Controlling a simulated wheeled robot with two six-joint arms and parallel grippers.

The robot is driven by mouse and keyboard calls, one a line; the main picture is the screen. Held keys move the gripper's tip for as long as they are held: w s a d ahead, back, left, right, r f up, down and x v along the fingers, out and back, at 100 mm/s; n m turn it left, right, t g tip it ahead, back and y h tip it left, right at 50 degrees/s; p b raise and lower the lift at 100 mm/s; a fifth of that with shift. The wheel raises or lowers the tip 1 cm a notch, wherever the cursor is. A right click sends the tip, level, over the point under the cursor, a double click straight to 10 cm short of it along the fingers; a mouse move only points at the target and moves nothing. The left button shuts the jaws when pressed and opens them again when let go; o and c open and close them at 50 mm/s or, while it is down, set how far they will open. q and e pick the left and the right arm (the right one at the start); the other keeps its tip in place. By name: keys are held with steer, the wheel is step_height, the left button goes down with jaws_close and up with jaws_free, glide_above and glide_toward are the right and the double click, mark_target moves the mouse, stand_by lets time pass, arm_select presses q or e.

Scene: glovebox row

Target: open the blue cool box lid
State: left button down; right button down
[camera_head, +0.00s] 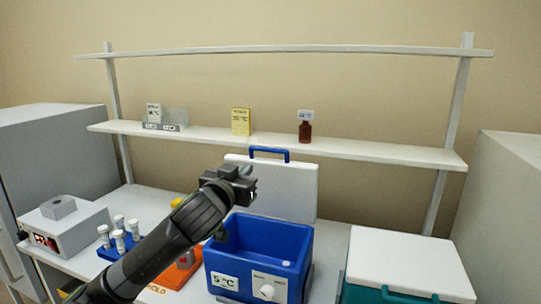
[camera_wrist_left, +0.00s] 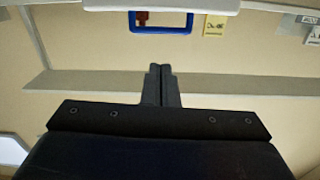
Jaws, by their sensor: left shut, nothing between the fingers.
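The blue cool box (camera_head: 262,250) stands on the bench in the head view, its inside showing from above. Its white lid (camera_head: 297,190) stands upright behind the box, with a blue handle (camera_head: 269,152) on its top edge. My left gripper (camera_head: 250,186) is in front of the lid, above the box's left part. It is shut and empty. In the left wrist view the closed fingertips (camera_wrist_left: 160,68) point towards the blue handle (camera_wrist_left: 160,28) and are apart from it in the picture. The white lid edge (camera_wrist_left: 165,5) shows at the top. My right gripper is not in view.
A teal box with a white lid (camera_head: 410,262) stands at the right. An orange holder (camera_head: 180,275), a blue rack of capped tubes (camera_head: 119,240) and a grey device (camera_head: 65,230) are at the left. A shelf (camera_head: 350,150) with small containers runs behind.

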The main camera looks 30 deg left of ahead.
arm_select(q)
steer(key=p, duration=0.5)
glide_toward(267, 150)
steer(key=shift+n, duration=0.4)
steer(key=x, duration=0.5)
steer(key=shift+d+r, duration=0.1)
steer(key=shift+d, duration=0.05)
steer(key=shift+x, duration=0.9)
steer(key=shift+x, duration=1.3)
steer(key=shift+r, duration=0.1)
steer(key=shift+p, duration=0.3)
